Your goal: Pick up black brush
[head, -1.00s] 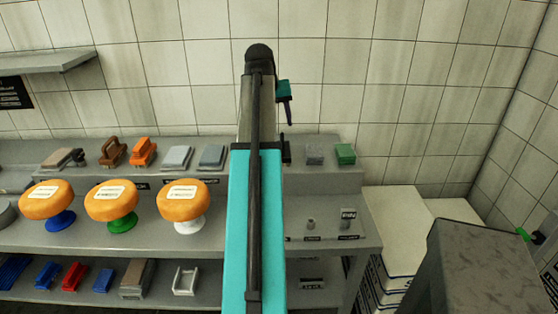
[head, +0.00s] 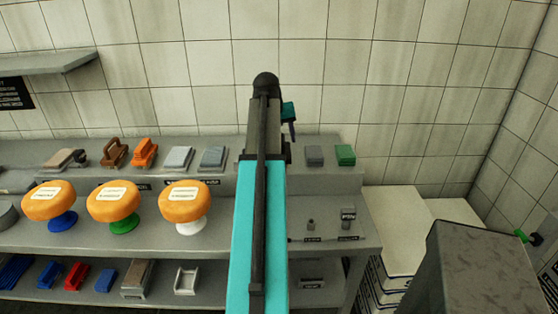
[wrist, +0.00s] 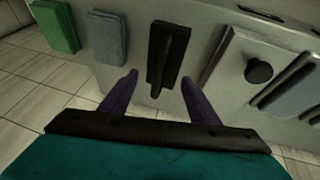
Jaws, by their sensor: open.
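The black brush (wrist: 168,48) lies in the upper middle of the wrist view, with a long raised handle along it. My gripper (wrist: 158,79) is open and empty. Its two dark purple fingers stand apart, and the near end of the brush shows between their tips. I cannot tell how far the fingers are above it. In the head view my teal gripper (head: 292,132) shows just right of my arm, over the back shelf. My arm hides the brush's place on that shelf.
Beside the brush are a grey block (wrist: 107,38), a green block (wrist: 55,27) and a grey plate with a black knob (wrist: 258,71). The back shelf (head: 225,183) also holds orange and brown brushes. A tiled wall (head: 400,100) rises behind.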

